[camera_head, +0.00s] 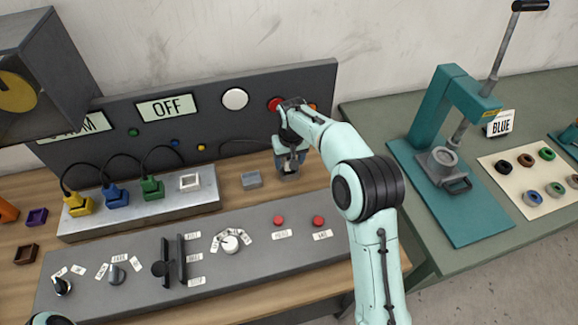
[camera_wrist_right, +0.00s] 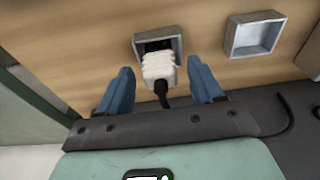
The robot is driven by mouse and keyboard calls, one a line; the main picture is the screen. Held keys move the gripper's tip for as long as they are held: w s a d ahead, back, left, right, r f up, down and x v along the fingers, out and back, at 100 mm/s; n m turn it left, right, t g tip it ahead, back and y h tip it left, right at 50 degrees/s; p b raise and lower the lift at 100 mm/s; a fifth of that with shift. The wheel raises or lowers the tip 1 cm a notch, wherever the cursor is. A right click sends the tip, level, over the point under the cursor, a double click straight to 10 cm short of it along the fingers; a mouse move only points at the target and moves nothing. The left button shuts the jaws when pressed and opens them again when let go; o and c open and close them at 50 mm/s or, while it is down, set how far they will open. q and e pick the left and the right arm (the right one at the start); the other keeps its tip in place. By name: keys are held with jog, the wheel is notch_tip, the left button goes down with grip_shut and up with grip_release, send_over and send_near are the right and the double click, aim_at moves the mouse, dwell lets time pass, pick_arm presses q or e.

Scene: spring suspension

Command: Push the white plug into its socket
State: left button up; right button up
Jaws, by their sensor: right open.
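The white plug (camera_wrist_right: 160,68), with a black cable at its back, shows in the right wrist view. It stands at a small grey square holder (camera_wrist_right: 174,42) on the wooden table; how deep it sits is unclear. My right gripper (camera_wrist_right: 161,82) is open, with one blue finger on each side of the plug and gaps between. In the head view my right gripper (camera_head: 290,163) is low over the table, hiding most of the plug. The white-framed socket (camera_head: 190,181) is empty, at the right end of the metal block (camera_head: 140,216). My left gripper is out of view.
Yellow (camera_head: 77,203), blue (camera_head: 116,194) and green (camera_head: 152,187) plugs with arching cables fill the block's other sockets. An empty grey holder (camera_head: 251,179) lies between block and gripper. A control panel (camera_head: 130,300) lies in front; an upright panel (camera_head: 210,92) stands behind.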

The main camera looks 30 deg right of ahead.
jog(key=shift+f, duration=0.55)
jog(key=c, duration=1.1)
jog(key=shift+o, duration=0.2)
jog(key=shift+r, duration=0.1)
